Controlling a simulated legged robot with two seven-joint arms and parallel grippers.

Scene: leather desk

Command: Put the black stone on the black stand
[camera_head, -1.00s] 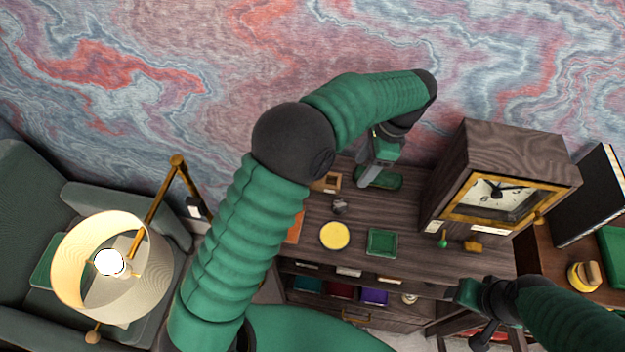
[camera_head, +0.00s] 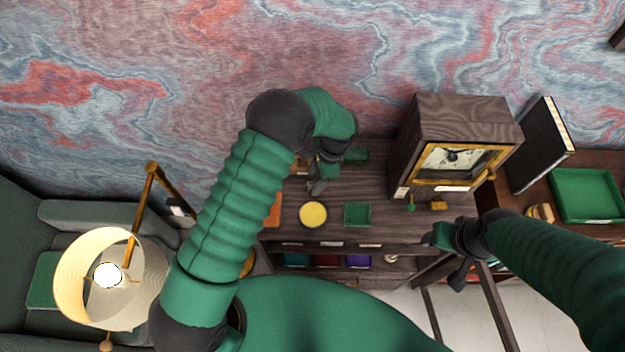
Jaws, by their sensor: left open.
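My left gripper (camera_head: 317,184) is open and points down over the back left part of the dark wooden desk (camera_head: 383,190). I cannot make out the black stone apart from the gripper; a small grey object stood at about that spot on the desk a second ago. I cannot pick out a black stand with certainty. My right gripper (camera_head: 446,250) hangs at the desk's front right edge, away from the small objects, and its jaws are too unclear to read.
A yellow disc (camera_head: 313,214), a green tray (camera_head: 357,214) and an orange item (camera_head: 273,210) lie near the gripper. A wooden clock (camera_head: 458,130) stands right. A lamp (camera_head: 108,278) is at left.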

